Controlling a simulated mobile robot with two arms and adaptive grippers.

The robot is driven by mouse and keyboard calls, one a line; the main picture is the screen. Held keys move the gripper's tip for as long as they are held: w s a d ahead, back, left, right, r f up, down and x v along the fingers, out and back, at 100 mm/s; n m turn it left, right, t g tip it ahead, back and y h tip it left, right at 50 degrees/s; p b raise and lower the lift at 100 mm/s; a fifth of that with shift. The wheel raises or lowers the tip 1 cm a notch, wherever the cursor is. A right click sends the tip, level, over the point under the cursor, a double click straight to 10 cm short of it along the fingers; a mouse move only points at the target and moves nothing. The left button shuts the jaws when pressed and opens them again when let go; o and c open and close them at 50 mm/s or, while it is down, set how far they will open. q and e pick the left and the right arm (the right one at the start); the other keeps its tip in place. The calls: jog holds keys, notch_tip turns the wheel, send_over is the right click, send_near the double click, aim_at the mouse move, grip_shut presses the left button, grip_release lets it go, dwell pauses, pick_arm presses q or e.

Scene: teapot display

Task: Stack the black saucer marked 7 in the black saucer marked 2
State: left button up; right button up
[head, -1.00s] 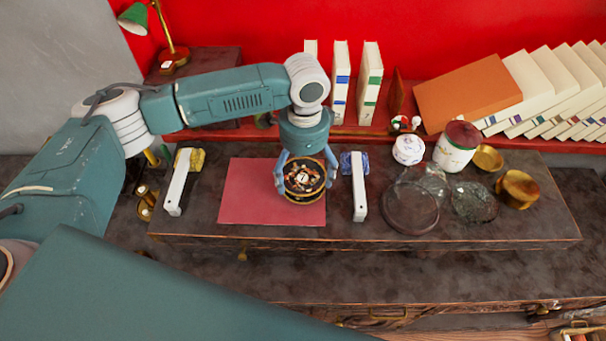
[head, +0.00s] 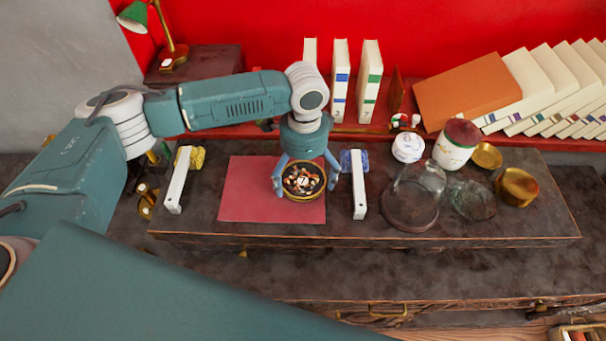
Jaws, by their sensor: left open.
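The black saucer marked 7 (head: 304,181) has a gold rim and a patterned inside. It lies over the right part of the red mat (head: 246,192), its number facing up. My left gripper (head: 305,188) points down from above with its fingers open, one on each side of the saucer. The black saucer marked 2 cannot be made out; whatever is directly under the saucer marked 7 is hidden. My right gripper is not in view.
White stands flank the mat at left (head: 178,188) and right (head: 358,193). Further right are a glass dome (head: 412,200), a lidded white jar (head: 456,147), a small white pot (head: 408,147) and brass bowls (head: 517,187). Books (head: 341,82) stand behind.

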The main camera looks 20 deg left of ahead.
aim_at(304, 181)
pick_arm(q)
notch_tip(304, 181, up, 12)
jog(key=b, duration=0.2)
jog(key=shift+w+d+r, duration=0.1)
jog(key=shift+w, duration=0.05)
dwell(0.4)
